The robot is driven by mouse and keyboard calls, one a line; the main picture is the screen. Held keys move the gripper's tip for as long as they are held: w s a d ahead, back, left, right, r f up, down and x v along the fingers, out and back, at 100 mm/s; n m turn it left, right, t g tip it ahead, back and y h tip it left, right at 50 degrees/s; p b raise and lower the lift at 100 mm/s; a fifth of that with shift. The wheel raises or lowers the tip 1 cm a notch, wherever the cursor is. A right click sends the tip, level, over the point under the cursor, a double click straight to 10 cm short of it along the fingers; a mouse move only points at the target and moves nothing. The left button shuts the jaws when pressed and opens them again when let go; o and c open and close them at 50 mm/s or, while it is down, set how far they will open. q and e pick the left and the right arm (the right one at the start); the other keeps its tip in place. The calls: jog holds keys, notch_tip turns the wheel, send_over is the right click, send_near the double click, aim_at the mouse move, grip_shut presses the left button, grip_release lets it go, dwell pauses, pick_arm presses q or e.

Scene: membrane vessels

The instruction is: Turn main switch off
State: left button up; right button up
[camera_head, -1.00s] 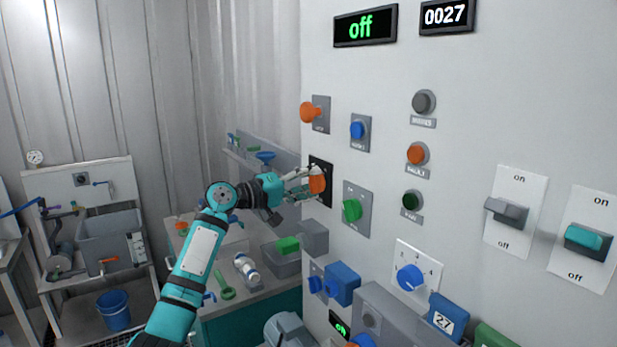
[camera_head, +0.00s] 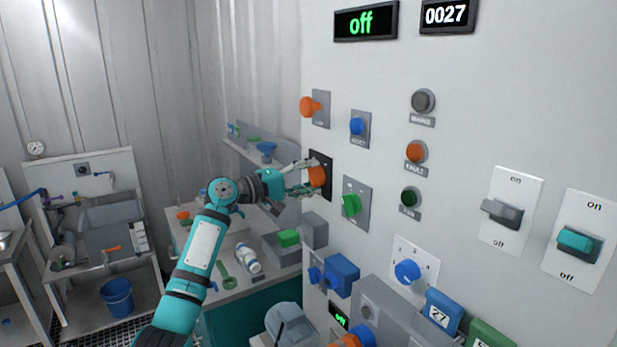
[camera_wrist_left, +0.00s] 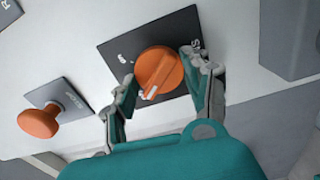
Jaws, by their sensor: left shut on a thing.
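An orange rotary knob (camera_head: 317,176) sits on a black plate (camera_head: 327,188) on the light wall panel. It fills the middle of the left wrist view (camera_wrist_left: 160,70), with a white mark at its lower edge. Lettering on its black plate (camera_wrist_left: 120,45) is partly hidden and hard to read. My left gripper (camera_head: 308,179) is at the knob, with one finger on each side of it, shut on it. In the left wrist view the gripper's fingers (camera_wrist_left: 163,88) flank the knob left and right. My right gripper is not in view.
An orange push knob (camera_head: 308,106), a blue button (camera_head: 357,126) and a green knob (camera_head: 350,205) are close around. A display (camera_head: 365,24) reads "off". Two rocker switches (camera_head: 503,212) (camera_head: 578,241) are at the right. A cluttered bench (camera_head: 235,285) lies below my left arm.

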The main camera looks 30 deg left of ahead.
pick_arm(q)
jog(key=o, duration=1.2)
jog(key=shift+a, duration=0.1)
jog(key=shift+c, duration=0.2)
jog(key=v, duration=1.2)
